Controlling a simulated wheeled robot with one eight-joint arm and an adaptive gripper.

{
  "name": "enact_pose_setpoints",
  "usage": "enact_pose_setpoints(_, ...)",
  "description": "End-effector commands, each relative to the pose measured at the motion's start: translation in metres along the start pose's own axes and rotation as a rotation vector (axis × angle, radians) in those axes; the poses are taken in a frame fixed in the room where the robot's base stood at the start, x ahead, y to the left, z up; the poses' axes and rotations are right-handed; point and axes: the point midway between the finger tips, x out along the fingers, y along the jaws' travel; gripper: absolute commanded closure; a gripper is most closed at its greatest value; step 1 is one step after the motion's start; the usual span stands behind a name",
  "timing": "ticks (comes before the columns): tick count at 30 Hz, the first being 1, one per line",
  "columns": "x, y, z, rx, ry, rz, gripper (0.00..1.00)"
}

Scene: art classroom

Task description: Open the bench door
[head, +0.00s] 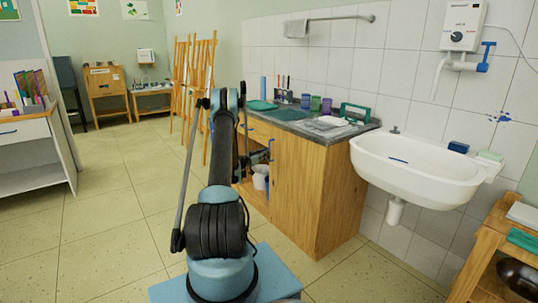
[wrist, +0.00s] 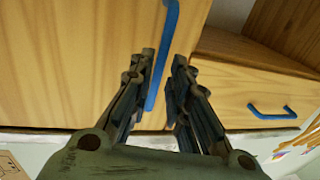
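The wooden bench (head: 318,190) with a grey worktop stands right of my arm in the head view. A blue handle (head: 271,148) shows on its front, beside an opening with a white bucket (head: 260,176) inside. I cannot tell from this how far any door stands open. In the wrist view, a wooden door panel (wrist: 70,60) fills the left, with a long blue handle (wrist: 167,40) near its right edge. My gripper (wrist: 165,65) is open, its two fingers apart with the lower part of the handle showing between them.
A white sink (head: 415,170) hangs right of the bench. Jars and a green caddy stand on the worktop (head: 300,120). A white shelf unit (head: 35,150) is at far left. Floor (head: 100,215) left of my arm is clear. A drawer with a blue handle (wrist: 272,112) is at right.

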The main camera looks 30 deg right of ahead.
Motion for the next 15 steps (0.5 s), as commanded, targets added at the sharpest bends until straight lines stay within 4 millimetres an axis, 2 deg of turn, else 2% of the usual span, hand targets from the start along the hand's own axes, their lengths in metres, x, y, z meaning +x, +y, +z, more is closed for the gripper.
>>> enact_pose_setpoints(1, 0.009, 0.001, 0.0, 0.0, 0.0, 0.002, 0.83)
enact_pose_setpoints(6, 0.029, 0.0, 0.0, 0.0, 0.0, 0.001, 0.83)
enact_pose_setpoints(15, 0.04, 0.001, 0.0, 0.0, 0.0, 0.0, 0.83)
